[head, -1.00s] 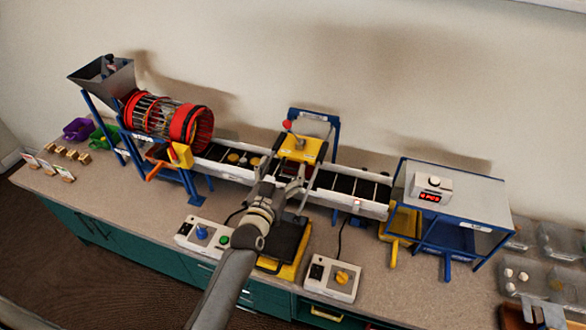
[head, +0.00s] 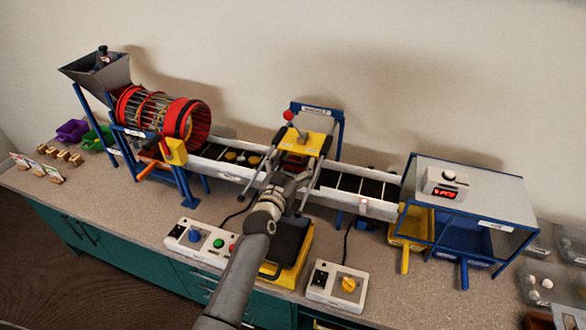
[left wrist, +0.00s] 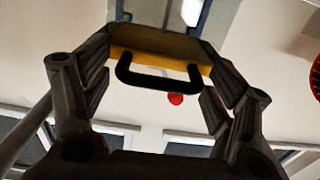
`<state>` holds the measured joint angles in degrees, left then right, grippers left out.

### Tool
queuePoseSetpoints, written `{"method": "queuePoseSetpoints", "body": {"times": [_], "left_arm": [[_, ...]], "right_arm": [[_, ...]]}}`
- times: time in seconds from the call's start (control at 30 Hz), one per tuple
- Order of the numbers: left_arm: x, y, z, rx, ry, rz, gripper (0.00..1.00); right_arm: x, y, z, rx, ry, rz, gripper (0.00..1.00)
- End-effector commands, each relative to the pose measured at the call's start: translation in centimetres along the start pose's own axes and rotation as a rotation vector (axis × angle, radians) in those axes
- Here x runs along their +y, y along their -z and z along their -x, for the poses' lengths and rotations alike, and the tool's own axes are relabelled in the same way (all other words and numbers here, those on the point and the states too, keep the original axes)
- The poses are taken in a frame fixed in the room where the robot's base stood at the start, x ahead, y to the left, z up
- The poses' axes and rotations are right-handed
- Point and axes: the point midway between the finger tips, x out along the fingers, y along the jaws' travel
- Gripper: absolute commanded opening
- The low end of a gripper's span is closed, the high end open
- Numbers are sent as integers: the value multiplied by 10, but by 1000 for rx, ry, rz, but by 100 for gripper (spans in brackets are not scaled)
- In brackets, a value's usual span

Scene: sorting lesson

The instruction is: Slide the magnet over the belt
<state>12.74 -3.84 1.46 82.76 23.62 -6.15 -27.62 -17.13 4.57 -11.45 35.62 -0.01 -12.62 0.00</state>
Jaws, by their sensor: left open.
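The yellow magnet carriage (head: 309,141) sits under a blue gantry (head: 338,128) over the conveyor belt (head: 345,184). A red knob (head: 289,115) stands at its far left. My left gripper (head: 296,160) is open in front of the carriage, its fingers spread to either side. In the left wrist view, a black bar handle (left wrist: 158,83) on the carriage's yellow face (left wrist: 160,45) lies between the open fingers (left wrist: 158,68). I cannot tell whether the fingers touch it. My forearm hides part of the near belt edge. My right gripper is not in view.
A red drum (head: 165,112) and a hopper (head: 98,75) stand left. A blue-framed box (head: 470,190) with yellow and blue bins stands right. Two control boxes (head: 200,241) (head: 337,285) and a black-and-yellow pad (head: 288,250) lie in front of the belt.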

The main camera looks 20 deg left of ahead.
Motion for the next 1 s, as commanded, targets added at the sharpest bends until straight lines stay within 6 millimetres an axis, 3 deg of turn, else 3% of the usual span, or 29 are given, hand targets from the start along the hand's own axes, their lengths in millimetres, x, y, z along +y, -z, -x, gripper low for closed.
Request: {"method": "queuePoseSetpoints", "body": {"times": [0.37, 0.8, 1.0], "left_arm": [[0, 1, -4, 0, 0, 1, 79], [1, 0, -4, -1, -1, 1, 24], [1, -1, -16, 0, -2, 1, 24]], "right_arm": [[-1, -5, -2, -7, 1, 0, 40], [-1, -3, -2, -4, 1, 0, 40], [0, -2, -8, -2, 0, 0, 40]]}}
